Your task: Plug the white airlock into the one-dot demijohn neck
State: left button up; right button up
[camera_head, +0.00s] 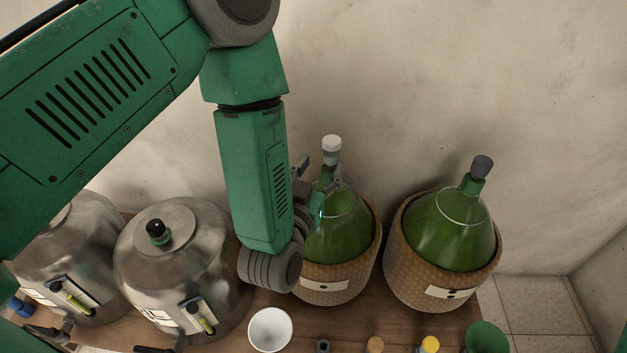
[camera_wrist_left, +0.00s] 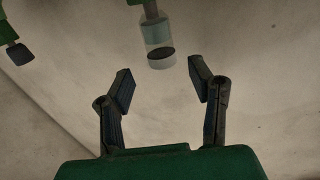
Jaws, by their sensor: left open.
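The white airlock (camera_head: 331,144) stands upright at the top of the green neck of the one-dot demijohn (camera_head: 342,228), in line with it. How deep it sits is hard to tell. In the left wrist view the airlock (camera_wrist_left: 158,42) shows a clear body and pale cap, with the green neck behind it at the top edge. My left gripper (camera_head: 318,178) is open beside the neck, just below the airlock in the head view. In the left wrist view its fingers (camera_wrist_left: 162,86) are apart with nothing between them. My right gripper is not in view.
A second wicker-based demijohn (camera_head: 448,232) with a grey stopper (camera_head: 482,166) stands to the right. Steel vessels (camera_head: 180,262) stand to the left. A white cup (camera_head: 270,329), a yellow-topped item (camera_head: 429,345) and a green funnel-like item (camera_head: 487,337) line the front. A wall stands behind.

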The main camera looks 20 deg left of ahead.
pick_arm(q)
jog(key=shift+s, duration=2.25)
jog(key=s+a+f+g, duration=0.3)
jog(key=s+f+g, duration=0.2)
jog(key=f, duration=0.3)
jog(key=s+a+f+g, duration=0.3)
jog(key=s+f+g, duration=0.2)
jog(key=f, duration=0.3)
jog(key=s+a+f+g, duration=0.2)
jog(key=s+g, duration=0.1)
jog(key=s, duration=0.4)
jog(key=s+a+f+g+p, duration=0.1)
jog(key=s+a+f+g, duration=0.1)
jog(key=s, duration=0.5)
jog(key=shift+s+a+f+m+g, duration=0.35)
jog(key=shift+a+g, duration=0.4)
jog(key=shift+g, duration=0.45)
